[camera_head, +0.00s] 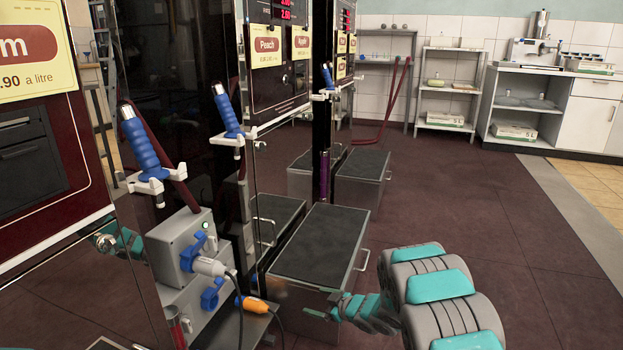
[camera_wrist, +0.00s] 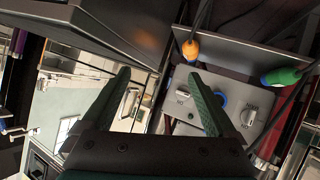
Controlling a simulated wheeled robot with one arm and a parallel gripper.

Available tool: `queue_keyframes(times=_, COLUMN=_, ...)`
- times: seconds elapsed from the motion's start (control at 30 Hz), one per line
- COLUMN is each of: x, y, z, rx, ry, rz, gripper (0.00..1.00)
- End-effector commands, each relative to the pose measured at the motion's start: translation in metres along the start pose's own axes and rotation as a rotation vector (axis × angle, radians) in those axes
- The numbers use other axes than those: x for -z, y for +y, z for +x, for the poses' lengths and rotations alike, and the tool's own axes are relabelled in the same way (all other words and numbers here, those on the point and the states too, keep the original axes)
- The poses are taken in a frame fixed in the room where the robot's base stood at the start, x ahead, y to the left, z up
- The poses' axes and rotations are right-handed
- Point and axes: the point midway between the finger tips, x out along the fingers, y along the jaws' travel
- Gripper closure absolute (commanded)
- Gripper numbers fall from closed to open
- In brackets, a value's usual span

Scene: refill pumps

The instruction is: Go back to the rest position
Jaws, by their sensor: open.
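My gripper (camera_head: 322,303) is at the lower middle of the head view, beside the dark-topped step box and to the right of the grey socket box. In the wrist view my gripper (camera_wrist: 160,80) shows two dark green fingers spread well apart with nothing between them. My arm reaches in from the lower right with grey and teal links. The grey socket box (camera_head: 176,243) carries blue fittings and a grey plug (camera_head: 212,266) with a black cable. The gripper is apart from the plug.
An orange plug (camera_head: 254,304) lies below the socket box; a green plug (camera_wrist: 282,76) shows in the wrist view. Blue-handled nozzles (camera_head: 142,145) hang on the pump fronts. A step box (camera_head: 318,245) stands close behind the gripper. The floor (camera_head: 500,210) is clear to the right.

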Motion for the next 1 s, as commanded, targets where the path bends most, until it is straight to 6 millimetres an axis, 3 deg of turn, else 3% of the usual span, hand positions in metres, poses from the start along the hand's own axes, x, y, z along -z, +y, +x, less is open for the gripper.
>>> queue_keyframes(times=0.1, x=-0.001, y=0.039, z=-0.028, rx=-0.113, ry=-0.124, rz=-0.007, gripper=0.07)
queue_keyframes(times=0.2, x=-0.002, y=0.065, z=-0.057, rx=-0.202, ry=-0.229, rz=0.004, gripper=0.07)
queue_keyframes(times=0.33, x=-0.004, y=0.087, z=-0.101, rx=-0.307, ry=-0.359, rz=0.038, gripper=0.07)
queue_keyframes(times=0.5, x=-0.004, y=0.1, z=-0.164, rx=-0.427, ry=-0.51, rz=0.116, gripper=0.07)
queue_keyframes(times=0.63, x=-0.006, y=0.094, z=-0.216, rx=-0.498, ry=-0.622, rz=0.194, gripper=0.07)
queue_keyframes(times=0.77, x=-0.006, y=0.076, z=-0.265, rx=-0.549, ry=-0.723, rz=0.286, gripper=0.07)
queue_keyframes(times=0.87, x=-0.007, y=0.054, z=-0.3, rx=-0.574, ry=-0.791, rz=0.365, gripper=0.07)
queue_keyframes(times=1.0, x=-0.009, y=0.01, z=-0.346, rx=-0.58, ry=-0.889, rz=0.484, gripper=0.07)
